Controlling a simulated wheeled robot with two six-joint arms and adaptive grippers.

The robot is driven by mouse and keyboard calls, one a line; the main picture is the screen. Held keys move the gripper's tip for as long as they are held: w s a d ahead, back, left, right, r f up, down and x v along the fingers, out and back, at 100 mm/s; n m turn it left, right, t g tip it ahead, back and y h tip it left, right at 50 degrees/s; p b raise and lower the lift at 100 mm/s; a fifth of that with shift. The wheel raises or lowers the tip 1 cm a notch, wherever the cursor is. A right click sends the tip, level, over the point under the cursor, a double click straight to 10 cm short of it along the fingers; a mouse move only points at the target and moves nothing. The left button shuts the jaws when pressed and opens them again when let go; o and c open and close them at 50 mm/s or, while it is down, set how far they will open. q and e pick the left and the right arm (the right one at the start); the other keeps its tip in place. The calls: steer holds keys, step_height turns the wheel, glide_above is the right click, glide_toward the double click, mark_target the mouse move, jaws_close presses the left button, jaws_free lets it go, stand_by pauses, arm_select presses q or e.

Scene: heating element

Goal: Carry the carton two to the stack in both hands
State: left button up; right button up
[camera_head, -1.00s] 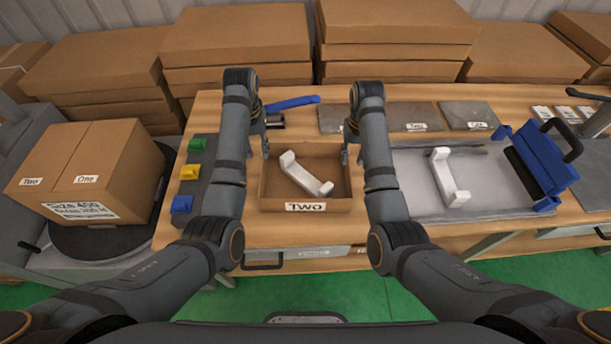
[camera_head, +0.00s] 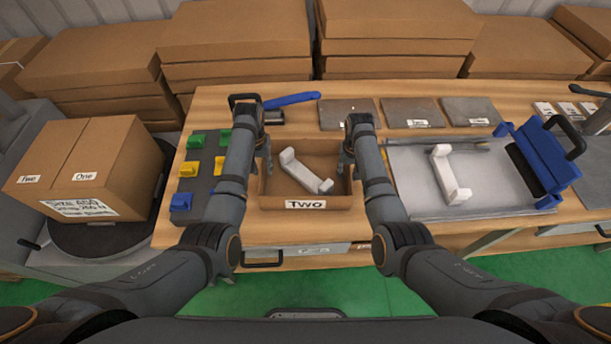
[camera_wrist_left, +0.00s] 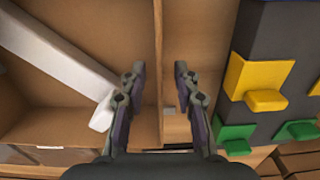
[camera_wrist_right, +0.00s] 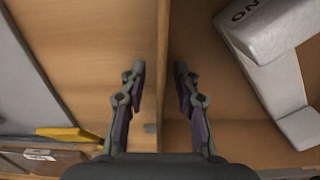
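The open brown carton labelled Two (camera_head: 305,205) stands on the table in front of me, with a white bracket (camera_head: 305,172) lying in it. My left gripper (camera_head: 263,158) is at the carton's left wall. In the left wrist view its fingers (camera_wrist_left: 159,74) are apart, with the wall edge (camera_wrist_left: 158,45) between them in the picture. My right gripper (camera_head: 347,160) is at the right wall. In the right wrist view its fingers (camera_wrist_right: 160,72) are apart on either side of the wall edge (camera_wrist_right: 163,40). I cannot tell how deep the fingers reach.
A closed box marked Two and One (camera_head: 78,160) sits on a round stand (camera_head: 105,235) at left. A dark board (camera_head: 205,178) with coloured blocks is left of the carton. A grey tray (camera_head: 410,195) with another white bracket (camera_head: 448,180) is at right. Stacked cartons (camera_head: 240,45) line the back.

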arm_select(q)
steer(key=shift+c, duration=0.8)
arm_select(e)
steer(key=shift+r, duration=0.1)
steer(key=shift+c, duration=0.8)
arm_select(q)
jaws_close()
arm_select(e)
jaws_close()
arm_select(q)
steer(key=shift+r, duration=0.1)
